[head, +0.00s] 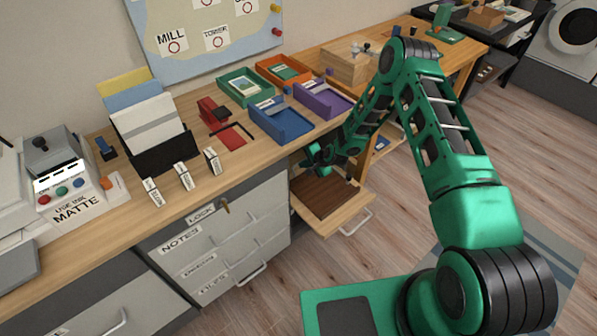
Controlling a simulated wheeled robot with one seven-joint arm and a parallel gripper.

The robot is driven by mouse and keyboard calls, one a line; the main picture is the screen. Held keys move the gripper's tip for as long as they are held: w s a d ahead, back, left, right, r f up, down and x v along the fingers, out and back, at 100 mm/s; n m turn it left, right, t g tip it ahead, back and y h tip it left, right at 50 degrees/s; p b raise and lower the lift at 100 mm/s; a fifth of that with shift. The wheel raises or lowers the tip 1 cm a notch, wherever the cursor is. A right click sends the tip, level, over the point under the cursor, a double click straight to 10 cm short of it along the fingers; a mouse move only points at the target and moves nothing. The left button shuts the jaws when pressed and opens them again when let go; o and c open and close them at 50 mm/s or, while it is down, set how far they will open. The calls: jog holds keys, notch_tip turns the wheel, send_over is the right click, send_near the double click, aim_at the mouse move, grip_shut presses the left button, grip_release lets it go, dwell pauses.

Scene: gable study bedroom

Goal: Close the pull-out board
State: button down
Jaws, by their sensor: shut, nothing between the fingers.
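The pull-out board (365,197) sticks out from under the desk, to the right of the grey drawers. It has a pale wooden edge, a dark brown inset panel and a metal bar handle (357,222) on its front. My gripper (320,158) is at the end of my green arm, above the back part of the board near the desk's front edge. It is shut and empty. The arm's last links hide part of the board's back right side, and I cannot tell whether the gripper touches the board.
The wooden desk (235,178) carries blue (283,133), purple, green and orange trays and a file holder (165,155). Grey drawers (225,240) stand left of the board, with a key in the lock. The wooden floor in front of the board is clear.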

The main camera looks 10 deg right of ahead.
jog(key=shift+a, duration=0.25)
